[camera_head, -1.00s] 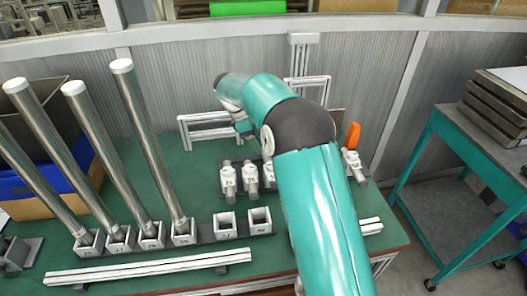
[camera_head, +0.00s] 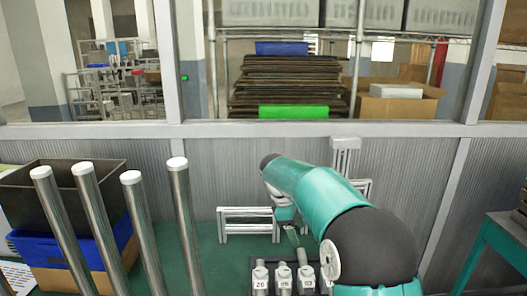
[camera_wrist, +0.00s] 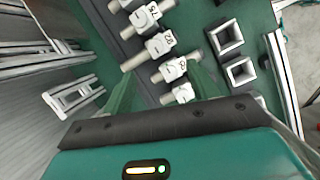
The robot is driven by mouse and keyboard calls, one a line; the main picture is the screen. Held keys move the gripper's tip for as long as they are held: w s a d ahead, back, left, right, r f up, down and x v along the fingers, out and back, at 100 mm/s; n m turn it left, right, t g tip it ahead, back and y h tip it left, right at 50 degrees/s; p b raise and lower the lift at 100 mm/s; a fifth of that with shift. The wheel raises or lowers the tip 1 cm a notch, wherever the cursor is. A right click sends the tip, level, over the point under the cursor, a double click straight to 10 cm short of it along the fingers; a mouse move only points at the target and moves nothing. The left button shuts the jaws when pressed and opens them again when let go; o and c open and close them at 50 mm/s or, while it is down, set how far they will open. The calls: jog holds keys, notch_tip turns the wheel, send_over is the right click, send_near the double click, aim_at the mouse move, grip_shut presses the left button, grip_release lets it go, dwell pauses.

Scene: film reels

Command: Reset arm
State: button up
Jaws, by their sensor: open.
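My teal arm reaches over the green bench in the head view. My gripper (camera_head: 288,226) hangs over the bench beside the white metal frame (camera_head: 248,212). Its two green fingers (camera_wrist: 162,85) stand apart in the wrist view, with nothing held between them. Beyond the fingers is a row of white numbered blocks with metal rods (camera_wrist: 158,45). In the head view part of this row (camera_head: 283,277) shows just below my gripper, with the rest hidden or cut off. I cannot tell the gap between fingers and blocks.
Several silver tubes (camera_head: 185,230) with white caps stand at the left. A dark crate (camera_head: 60,195) sits above a blue bin (camera_head: 55,248) behind them. Square empty sockets (camera_wrist: 228,37) lie right of the blocks. A grey corrugated wall (camera_head: 420,170) closes the back. A teal cart (camera_head: 500,240) stands right.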

jog(key=s+d+r+m+t+y, duration=0.1)
jog(key=s+d+r+m, duration=0.15)
jog(key=s+r, duration=0.45)
jog(key=s+d+r+m+t+y, duration=0.1)
jog(key=s+r+m+t, duration=0.2)
jog(key=s, duration=0.7)
jog(key=s+f+m+t+y, duration=0.1)
jog(key=s+m, duration=0.3)
jog(key=s, duration=0.4)
jog(key=s+d+f+m, duration=0.1)
jog(key=s+m, duration=0.3)
jog(key=s, duration=0.5)
jog(key=shift+s+d+f+m+t+y, duration=0.15)
jog(key=shift+d+f+m+t+y, duration=0.2)
jog(key=shift+f, duration=0.4)
